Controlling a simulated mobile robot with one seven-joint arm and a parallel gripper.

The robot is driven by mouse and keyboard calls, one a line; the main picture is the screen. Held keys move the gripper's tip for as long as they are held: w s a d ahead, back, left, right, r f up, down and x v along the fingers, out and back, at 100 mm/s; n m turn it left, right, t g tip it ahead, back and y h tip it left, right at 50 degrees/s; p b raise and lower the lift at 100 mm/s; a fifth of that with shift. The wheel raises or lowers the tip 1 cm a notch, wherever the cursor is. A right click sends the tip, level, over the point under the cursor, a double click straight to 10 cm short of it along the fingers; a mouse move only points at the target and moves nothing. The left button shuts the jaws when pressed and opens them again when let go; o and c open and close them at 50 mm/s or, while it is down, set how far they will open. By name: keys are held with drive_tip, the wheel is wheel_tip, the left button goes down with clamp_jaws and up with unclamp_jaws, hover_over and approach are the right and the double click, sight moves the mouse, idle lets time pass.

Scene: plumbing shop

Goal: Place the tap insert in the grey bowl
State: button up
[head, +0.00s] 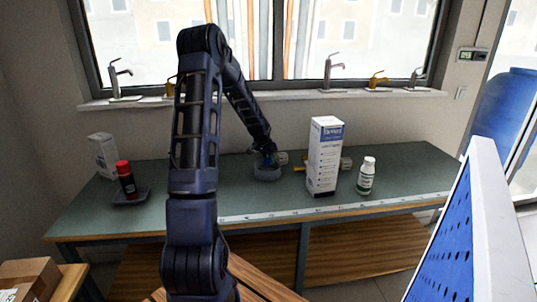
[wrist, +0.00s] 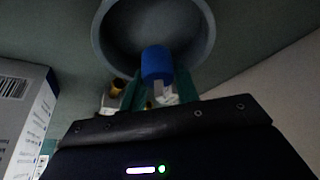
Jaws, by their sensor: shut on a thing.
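The grey bowl (head: 267,175) stands on the green bench top toward the back, left of the tall white box. It also fills the top of the wrist view (wrist: 203,50), and its inside looks empty there. My gripper (head: 266,158) is low at the bowl in the head view. In the wrist view my gripper (wrist: 158,85) has its green fingers shut on the tap insert (wrist: 157,63), which shows a blue cylindrical end and a pale metal stem. The blue end overlaps the bowl's near rim in that view. I cannot tell whether the insert touches the bowl.
A tall white box (head: 325,155) and a white bottle (head: 366,177) stand right of the bowl. Brass fittings (head: 300,168) lie close to it. A red-capped can (head: 127,180) and a white carton (head: 103,155) stand at the left. The bench between can and bowl is mostly clear.

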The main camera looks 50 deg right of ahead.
sight(268, 157)
drive_tip(key=shift+f, duration=1.3)
drive_tip(key=o, duration=1)
drive_tip(key=shift+o, duration=0.2)
drive_tip(key=shift+r, duration=0.1)
drive_tip(key=shift+r, duration=3.45)
